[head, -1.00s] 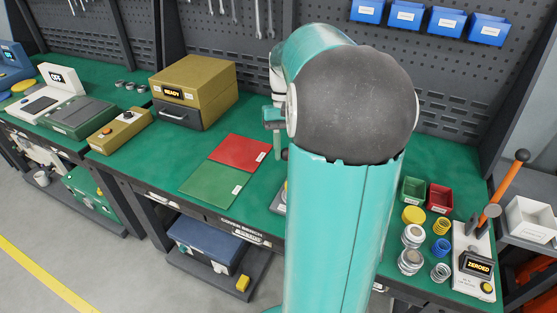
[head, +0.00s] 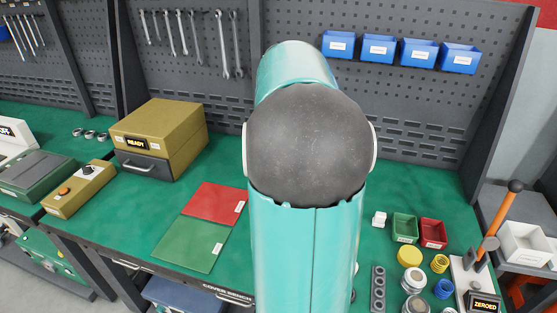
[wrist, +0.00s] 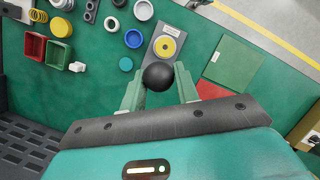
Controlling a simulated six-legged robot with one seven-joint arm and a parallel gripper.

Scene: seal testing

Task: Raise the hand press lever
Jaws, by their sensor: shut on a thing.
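In the wrist view my gripper (wrist: 158,82) is shut on a round black knob (wrist: 158,76), held between its two green fingertips. The knob appears to be the end of the hand press lever; the lever's shaft is hidden. Just beyond it a grey plate (wrist: 154,58) carries a yellow ring (wrist: 165,46), seemingly the press base. In the head view my arm hides the gripper, the knob and the press. A separate orange lever (head: 497,217) with a black tip stands at the right on a unit with a ZEROED display (head: 484,302).
A red mat (head: 211,202) and a green mat (head: 188,243) lie left of my arm. A green bin (head: 404,227), a red bin (head: 433,232), a white block (head: 379,218) and several rings and jars are to its right. A pegboard (head: 400,105) rises behind.

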